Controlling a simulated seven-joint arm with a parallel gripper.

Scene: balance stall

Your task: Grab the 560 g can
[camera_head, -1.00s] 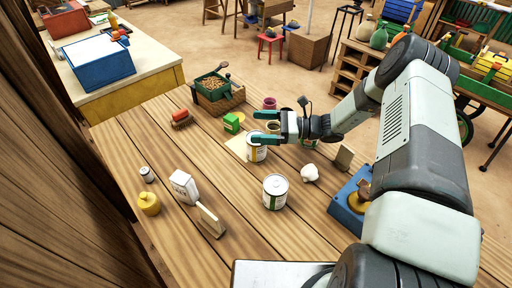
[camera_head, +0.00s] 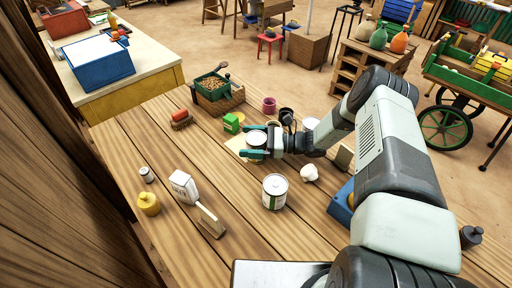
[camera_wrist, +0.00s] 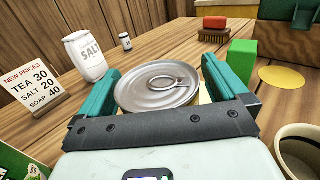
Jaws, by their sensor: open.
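A second can (camera_head: 275,192), white with a green label, stands closer to the front. Another pale round top (camera_head: 311,123) shows beside my arm, partly hidden. No weight is readable on any can.
A salt pack (camera_head: 184,186), price sign (camera_head: 210,221), yellow pot (camera_head: 149,204) and small jar (camera_head: 147,174) stand left. A green box (camera_head: 232,123), brush (camera_head: 181,119) and crate (camera_head: 218,98) are behind. A white lump (camera_head: 309,173) lies right. The front left boards are clear.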

